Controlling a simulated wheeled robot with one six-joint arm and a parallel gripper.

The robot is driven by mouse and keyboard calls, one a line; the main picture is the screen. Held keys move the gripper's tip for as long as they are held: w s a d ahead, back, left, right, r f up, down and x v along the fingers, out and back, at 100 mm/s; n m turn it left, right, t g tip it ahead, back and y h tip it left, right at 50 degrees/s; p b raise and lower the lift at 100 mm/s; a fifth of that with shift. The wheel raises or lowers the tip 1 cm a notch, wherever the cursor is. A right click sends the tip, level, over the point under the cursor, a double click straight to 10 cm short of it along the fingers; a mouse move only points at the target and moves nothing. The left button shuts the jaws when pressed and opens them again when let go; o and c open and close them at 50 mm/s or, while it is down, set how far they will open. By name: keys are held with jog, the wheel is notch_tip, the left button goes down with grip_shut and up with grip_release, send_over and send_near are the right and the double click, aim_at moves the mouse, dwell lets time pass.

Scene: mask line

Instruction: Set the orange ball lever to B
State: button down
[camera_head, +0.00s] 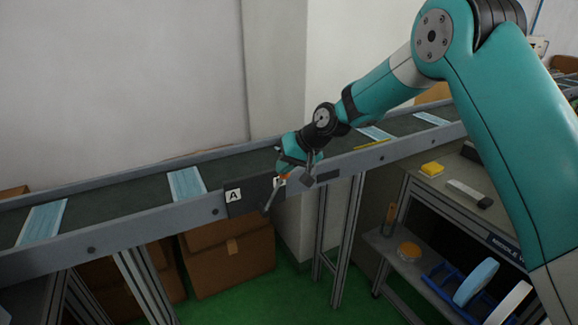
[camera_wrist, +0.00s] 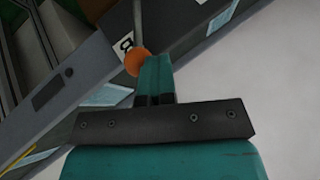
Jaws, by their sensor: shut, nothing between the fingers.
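The lever's orange ball (camera_wrist: 137,62) sits right beside the tip of my gripper (camera_wrist: 157,62) in the wrist view. Its thin rod runs up from the ball in that view. The B label (camera_wrist: 124,46) is just beside the ball, partly covered. In the head view my gripper (camera_head: 284,174) is at the lever plate (camera_head: 254,190) on the conveyor's front side, and hides most of the ball and the B label. The A label (camera_head: 233,196) is clear at the plate's left. My gripper is shut and empty; whether it touches the ball I cannot tell.
The conveyor (camera_head: 120,200) carries several blue masks, one at left (camera_head: 186,184). Cardboard boxes (camera_head: 228,262) stand below it. A grey workbench (camera_head: 440,185) at right holds a yellow block (camera_head: 432,169), with blue racks and a roll beneath. Green floor lies open between.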

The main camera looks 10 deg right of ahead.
jog(key=shift+w+d+f, duration=0.1)
jog(key=shift+d, duration=0.25)
jog(key=s+d+r, duration=0.1)
jog(key=s+r, duration=0.1)
jog(key=r, duration=0.3)
jog(key=s+d+r+b, duration=0.1)
jog(key=s+d+r, duration=0.1)
jog(key=r, duration=0.3)
jog(key=shift+s+r, duration=0.25)
jog(key=shift+s, duration=0.3)
jog(key=s+a+n+g+h, duration=0.2)
jog(key=s+n+g, duration=0.2)
jog(key=s, duration=3.1)
jog(key=shift+n, duration=1.1)
